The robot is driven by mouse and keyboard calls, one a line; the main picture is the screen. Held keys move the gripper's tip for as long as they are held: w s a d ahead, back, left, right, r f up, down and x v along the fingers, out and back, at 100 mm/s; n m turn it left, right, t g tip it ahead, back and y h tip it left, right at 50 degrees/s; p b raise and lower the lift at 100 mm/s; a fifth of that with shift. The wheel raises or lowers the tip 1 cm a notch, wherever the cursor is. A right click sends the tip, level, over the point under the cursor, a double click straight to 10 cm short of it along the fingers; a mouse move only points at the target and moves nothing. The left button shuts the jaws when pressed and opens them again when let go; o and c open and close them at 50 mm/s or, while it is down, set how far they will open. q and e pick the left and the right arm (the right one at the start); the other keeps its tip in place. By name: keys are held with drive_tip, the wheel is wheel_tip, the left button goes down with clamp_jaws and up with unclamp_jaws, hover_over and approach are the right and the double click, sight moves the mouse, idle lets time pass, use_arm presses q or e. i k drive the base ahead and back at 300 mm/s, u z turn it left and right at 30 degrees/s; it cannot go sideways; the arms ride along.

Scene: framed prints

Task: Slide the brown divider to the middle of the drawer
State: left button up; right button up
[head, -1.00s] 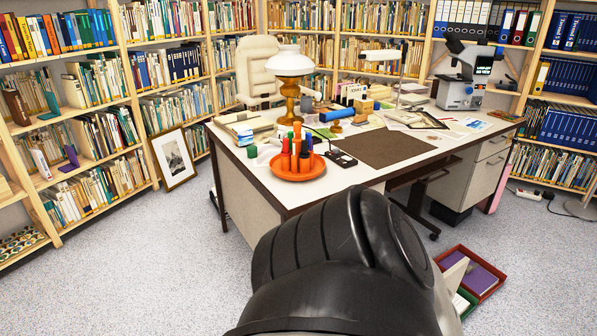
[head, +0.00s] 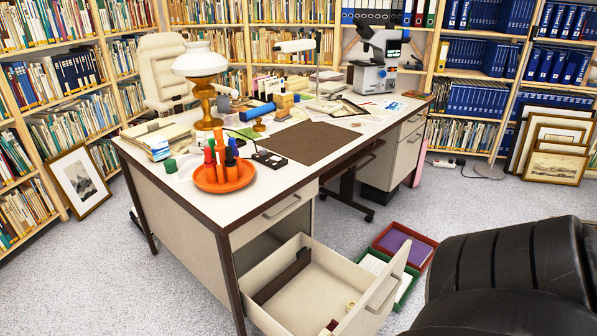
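The drawer (head: 372,312) stands pulled out from the lower left pedestal of the desk. It is pale, with a metal handle on its front. The brown divider (head: 282,276) is a dark strip inside the drawer, towards its left, desk-side end. Bare drawer floor shows to the right of the divider. A small round cream item (head: 350,304) and a dark red item (head: 328,328) lie near the drawer's front, partly cut off or hidden by the drawer wall. Neither gripper shows. A black arm link of mine fills the lower right.
The desk (head: 240,222) stands above the drawer, with an orange tray (head: 222,186) of bottles near its corner. Red and green boxes (head: 412,240) sit on the floor just right of the drawer. A framed picture (head: 80,180) leans at the left. Open floor lies beyond the boxes.

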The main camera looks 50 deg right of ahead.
sight(303, 256)
drive_tip(key=i, duration=1.7)
drive_tip(key=z, duration=0.15)
